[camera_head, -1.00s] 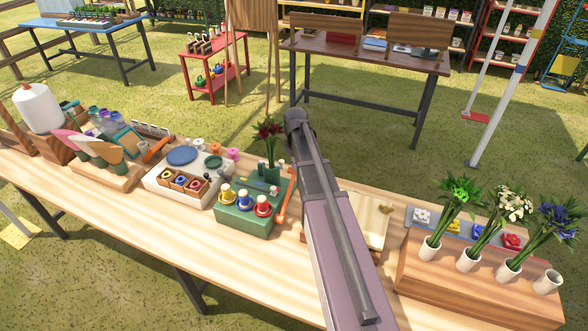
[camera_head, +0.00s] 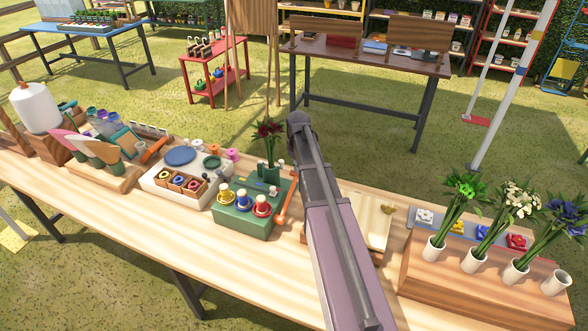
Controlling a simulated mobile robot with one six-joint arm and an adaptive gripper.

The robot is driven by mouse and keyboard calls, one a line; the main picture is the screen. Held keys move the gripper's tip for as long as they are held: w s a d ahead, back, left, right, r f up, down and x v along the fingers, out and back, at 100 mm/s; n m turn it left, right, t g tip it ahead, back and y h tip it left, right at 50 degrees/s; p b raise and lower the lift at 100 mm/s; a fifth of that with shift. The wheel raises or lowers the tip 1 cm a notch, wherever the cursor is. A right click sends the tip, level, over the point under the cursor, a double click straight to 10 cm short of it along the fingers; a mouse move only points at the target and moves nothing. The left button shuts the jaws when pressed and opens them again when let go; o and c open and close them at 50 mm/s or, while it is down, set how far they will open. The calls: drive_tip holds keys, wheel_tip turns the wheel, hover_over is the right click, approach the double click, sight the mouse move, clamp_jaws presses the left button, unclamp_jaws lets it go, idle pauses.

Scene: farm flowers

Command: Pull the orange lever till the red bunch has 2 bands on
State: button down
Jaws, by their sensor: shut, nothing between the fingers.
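The green banding box (camera_head: 240,222) stands on the wooden table in the middle of the view, with a red, a blue and a yellow spool on its front part. The orange lever (camera_head: 286,203) is on its right side, a slanted bar with a round end low down. The red bunch (camera_head: 268,132) stands upright in a green holder at the back of the box. Its stems are too small to tell any bands. My arm reaches up just right of the lever. My gripper is not visible; my arm may hide it.
A wooden stand (camera_head: 420,273) at the right bears white vases with green, white and blue bunches. The table's front strip is clear.

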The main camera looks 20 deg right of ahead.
drive_tip(key=shift+w+d+f+b, duration=0.15)
drive_tip(key=shift+f+b, duration=0.45)
drive_tip(key=shift+w+d+f+b, duration=0.1)
drive_tip(key=shift+d+f+b, duration=0.05)
drive_tip(key=shift+f+b, duration=0.5)
drive_tip(key=shift+w+d+f+b, duration=0.15)
drive_tip(key=shift+f+b, duration=0.45)
drive_tip(key=shift+w+d+f+b, duration=0.1)
drive_tip(key=shift+f+b, duration=1.55)
drive_tip(key=shift+r, duration=0.25)
wheel_tip(320, 180, up, 15)
drive_tip(key=w+d+p, duration=0.1)
drive_tip(key=p, duration=1.4)
drive_tip(key=shift+w+d, duration=0.25)
